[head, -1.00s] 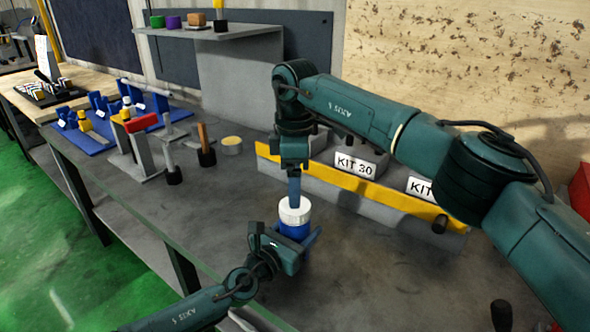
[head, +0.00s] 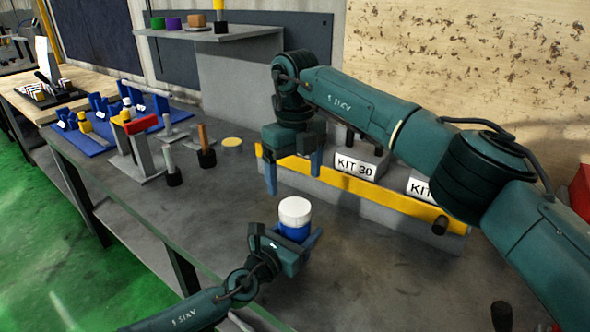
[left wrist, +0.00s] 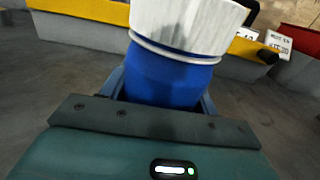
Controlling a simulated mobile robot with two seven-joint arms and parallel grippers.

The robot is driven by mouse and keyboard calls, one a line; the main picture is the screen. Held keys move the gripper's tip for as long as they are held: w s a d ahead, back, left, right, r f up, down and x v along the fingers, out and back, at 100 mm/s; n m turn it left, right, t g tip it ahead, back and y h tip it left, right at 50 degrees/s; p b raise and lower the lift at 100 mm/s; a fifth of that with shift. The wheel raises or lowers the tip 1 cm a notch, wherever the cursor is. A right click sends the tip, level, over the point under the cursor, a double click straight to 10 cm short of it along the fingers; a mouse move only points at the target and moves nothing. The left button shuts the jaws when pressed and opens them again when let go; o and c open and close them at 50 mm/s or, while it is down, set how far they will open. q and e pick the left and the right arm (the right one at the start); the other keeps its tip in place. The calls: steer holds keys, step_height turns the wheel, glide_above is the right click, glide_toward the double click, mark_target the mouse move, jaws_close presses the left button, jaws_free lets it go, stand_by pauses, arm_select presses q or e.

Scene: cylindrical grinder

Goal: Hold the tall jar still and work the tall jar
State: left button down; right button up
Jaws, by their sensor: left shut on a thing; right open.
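The tall jar (head: 295,213) has a blue body and a white ribbed lid, and stands upright on the grey bench. My left gripper (head: 302,242) is shut around its blue body from the near side. In the left wrist view the jar's blue body (left wrist: 166,82) sits between the fingers, with the white lid (left wrist: 187,22) above it. A narrow gap shows between lid rim and body; I cannot tell whether the lid is loose. My right gripper (head: 293,180) is open and empty above the jar, its fingers pointing down and apart from the lid.
A yellow-edged rack with KIT labels (head: 354,168) stands just behind the jar. Blue fixtures (head: 90,125), a red-topped stand (head: 141,125) and a round tin (head: 232,144) are at the left. A shelf (head: 210,32) is at the back. The bench in front of the rack is mostly clear.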

mark_target(295, 206)
steer(key=n, duration=0.4)
steer(key=shift+r, duration=0.1)
steer(key=n, duration=0.4)
steer(key=shift+r, duration=0.15)
steer(key=shift+f, duration=4.05)
steer(key=shift+c, duration=0.2)
steer(key=c, duration=1)
steer(key=shift+o, duration=0.2)
steer(key=shift+m, duration=0.9)
steer(key=o, duration=1.1)
